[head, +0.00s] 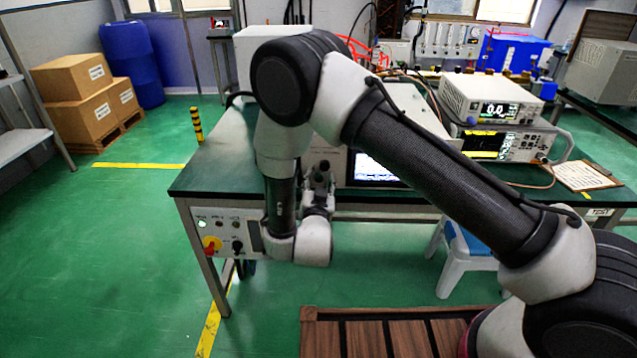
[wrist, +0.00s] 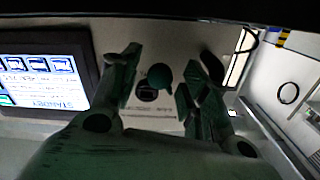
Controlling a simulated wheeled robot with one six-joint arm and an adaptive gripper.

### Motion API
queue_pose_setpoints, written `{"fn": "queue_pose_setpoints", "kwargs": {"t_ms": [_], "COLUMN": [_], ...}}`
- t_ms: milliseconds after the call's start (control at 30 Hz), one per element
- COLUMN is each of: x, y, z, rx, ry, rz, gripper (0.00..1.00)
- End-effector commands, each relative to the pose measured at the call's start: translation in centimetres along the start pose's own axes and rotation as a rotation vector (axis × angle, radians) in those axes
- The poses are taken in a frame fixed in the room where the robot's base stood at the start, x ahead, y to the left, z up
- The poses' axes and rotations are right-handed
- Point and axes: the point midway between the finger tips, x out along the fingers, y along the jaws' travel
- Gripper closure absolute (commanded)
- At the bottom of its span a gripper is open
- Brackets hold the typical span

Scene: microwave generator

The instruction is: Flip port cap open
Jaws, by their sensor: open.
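In the wrist view, which is upside down, a small round dark port cap (wrist: 160,75) shows on the pale front panel, beside a dark port (wrist: 147,95). I cannot tell how far the cap is swung from the port. My gripper (wrist: 170,66) is open, with one finger on each side of the cap and a gap on both sides. Nothing is between the fingers in their grip. In the head view my gripper (head: 319,182) is partly seen in front of the white generator (head: 336,168); the cap and port are hidden there by my arm.
A lit screen (wrist: 43,75) is left of the fingers in the wrist view. The generator stands on a green-topped table (head: 215,170) with a control panel (head: 222,235) on its front. Instruments (head: 490,98) and a clipboard (head: 583,175) are on the right.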

Motion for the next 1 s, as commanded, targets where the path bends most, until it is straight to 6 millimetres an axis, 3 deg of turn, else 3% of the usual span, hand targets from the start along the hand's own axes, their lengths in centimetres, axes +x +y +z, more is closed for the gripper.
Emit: {"fn": "queue_pose_setpoints", "kwargs": {"t_ms": [133,367,533,800,1000], "x": [-0.02,-0.04,-0.04,-0.04,-0.03], "y": [-0.01,-0.01,-0.10,-0.68,-0.69], "z": [0.01,0.01,0.09,0.48,0.48], "rx": [0.000,0.000,0.029,0.239,0.246], "ry": [0.000,0.000,-0.001,0.000,-0.001], "rz": [0.000,0.000,0.000,0.000,0.000], "gripper": [0.58,1.00,1.00,1.00,1.00]}}
